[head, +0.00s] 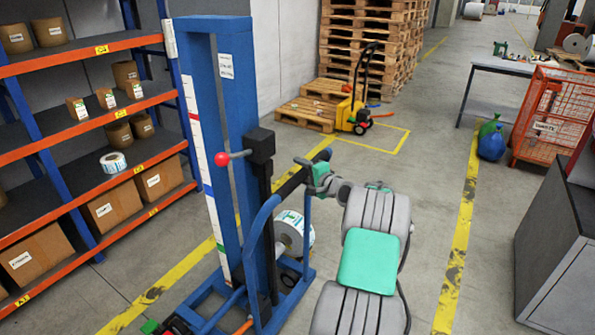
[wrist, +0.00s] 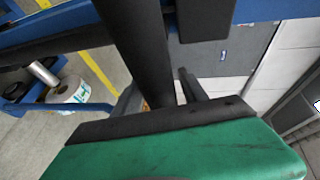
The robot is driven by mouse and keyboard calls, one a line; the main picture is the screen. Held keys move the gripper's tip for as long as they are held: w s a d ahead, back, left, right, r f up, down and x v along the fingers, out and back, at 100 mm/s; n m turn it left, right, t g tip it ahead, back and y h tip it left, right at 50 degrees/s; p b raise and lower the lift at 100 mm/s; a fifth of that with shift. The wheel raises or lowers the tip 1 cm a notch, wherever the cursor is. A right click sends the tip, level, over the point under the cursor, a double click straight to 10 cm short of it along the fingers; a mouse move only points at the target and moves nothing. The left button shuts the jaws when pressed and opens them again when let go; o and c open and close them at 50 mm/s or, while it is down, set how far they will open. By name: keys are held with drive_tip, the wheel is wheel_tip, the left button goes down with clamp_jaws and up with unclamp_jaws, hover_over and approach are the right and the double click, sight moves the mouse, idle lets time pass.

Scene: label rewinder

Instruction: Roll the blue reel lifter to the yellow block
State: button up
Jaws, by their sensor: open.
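The blue reel lifter (head: 236,130) stands upright in the middle of the head view, with a tall blue mast and a low blue base. A black bar (head: 293,180) runs across the top of its blue tubular handle (head: 257,245). A white label reel (head: 292,230) sits low behind the handle; it also shows in the wrist view (wrist: 70,92). My gripper (head: 307,165) is open at the right end of the bar. In the wrist view the black bar (wrist: 145,50) reaches up to my gripper (wrist: 170,108); contact is unclear. I cannot make out a separate yellow block.
An orange and blue shelf (head: 90,50) stands close at left. A yellow pallet truck (head: 351,115) and stacked pallets (head: 370,45) stand behind. A grey cabinet (head: 560,250) and orange mesh cage (head: 548,115) are at right. The floor between yellow lines is mostly clear.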

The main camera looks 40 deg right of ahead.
drive_tip(key=s+r+b, duration=0.1)
drive_tip(key=s, duration=0.5)
drive_tip(key=shift+s+a, duration=0.15)
idle(0.5)
